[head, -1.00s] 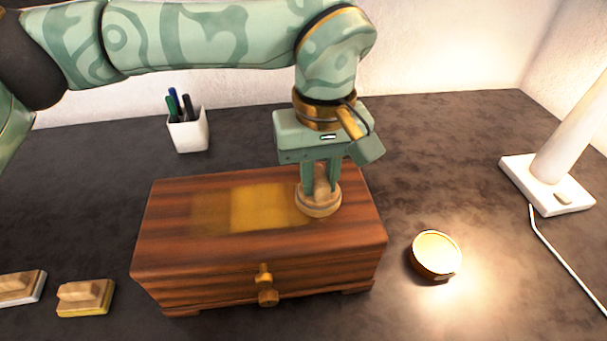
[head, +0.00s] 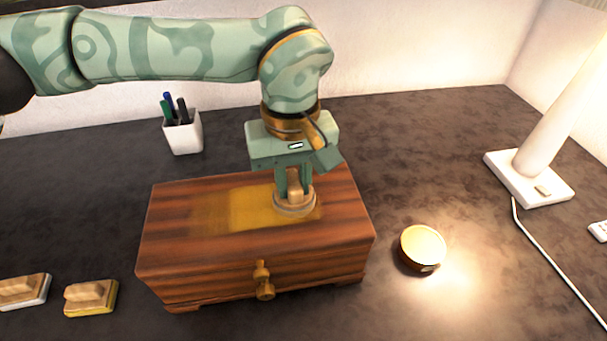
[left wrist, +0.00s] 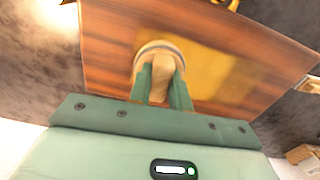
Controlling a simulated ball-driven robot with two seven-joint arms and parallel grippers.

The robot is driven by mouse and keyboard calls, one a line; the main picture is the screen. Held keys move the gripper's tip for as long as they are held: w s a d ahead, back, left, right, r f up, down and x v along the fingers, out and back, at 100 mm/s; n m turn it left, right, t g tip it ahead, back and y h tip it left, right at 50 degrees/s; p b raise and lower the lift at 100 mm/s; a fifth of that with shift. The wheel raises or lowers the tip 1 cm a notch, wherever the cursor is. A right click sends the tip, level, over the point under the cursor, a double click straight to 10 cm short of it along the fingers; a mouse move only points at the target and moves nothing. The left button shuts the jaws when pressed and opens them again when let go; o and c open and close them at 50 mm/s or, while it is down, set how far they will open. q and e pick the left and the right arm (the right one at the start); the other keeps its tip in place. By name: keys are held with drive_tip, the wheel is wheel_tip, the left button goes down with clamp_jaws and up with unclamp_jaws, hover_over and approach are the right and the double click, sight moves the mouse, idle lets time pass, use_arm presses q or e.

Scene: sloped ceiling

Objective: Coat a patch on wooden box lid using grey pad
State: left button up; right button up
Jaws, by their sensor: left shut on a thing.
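The wooden box (head: 185,255) stands on the dark table, its lid (head: 335,225) closed and flat on top. A yellowish coated patch (head: 250,207) lies across the middle of the lid. My left gripper (head: 294,192) is shut on the wooden handle of a round pad with a grey rim (head: 295,210). The pad rests on the lid at the right end of the patch. In the left wrist view the pad (left wrist: 160,46) sits against the edge of the patch (left wrist: 215,75), its underside hidden. My right gripper is not in view.
Two wooden-handled blocks, one white-edged (head: 24,291) and one yellow-edged (head: 91,298), lie left of the box. A pen cup (head: 185,133) stands behind. A round tin (head: 422,248) and a white lamp (head: 530,178) with a cord are at the right.

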use_arm(q)
drive_tip(key=shift+s+a+p, duration=0.2)
drive_tip(key=shift+a+p, duration=0.05)
drive_tip(key=shift+a, duration=0.45)
drive_tip(key=shift+s+a+p, duration=0.2)
drive_tip(key=shift+a+p, duration=0.05)
drive_tip(key=shift+a, duration=0.45)
drive_tip(key=shift+s+a+r+p, duration=0.1)
drive_tip(key=shift+s+a+p, duration=0.2)
drive_tip(key=shift+a, duration=0.35)
drive_tip(key=shift+s+a+p, duration=0.1)
drive_tip(key=shift+a+p, duration=0.3)
drive_tip(key=shift+a, duration=0.2)
drive_tip(key=shift+s+a+p, duration=0.2)
drive_tip(key=shift+a+p, duration=0.2)
drive_tip(key=shift+a, duration=0.45)
drive_tip(key=shift+s+a+p, duration=0.15)
drive_tip(key=shift+a+p, duration=0.2)
drive_tip(key=shift+a, duration=0.45)
drive_tip(key=shift+s+a, duration=0.15)
drive_tip(key=shift+a, duration=0.35)
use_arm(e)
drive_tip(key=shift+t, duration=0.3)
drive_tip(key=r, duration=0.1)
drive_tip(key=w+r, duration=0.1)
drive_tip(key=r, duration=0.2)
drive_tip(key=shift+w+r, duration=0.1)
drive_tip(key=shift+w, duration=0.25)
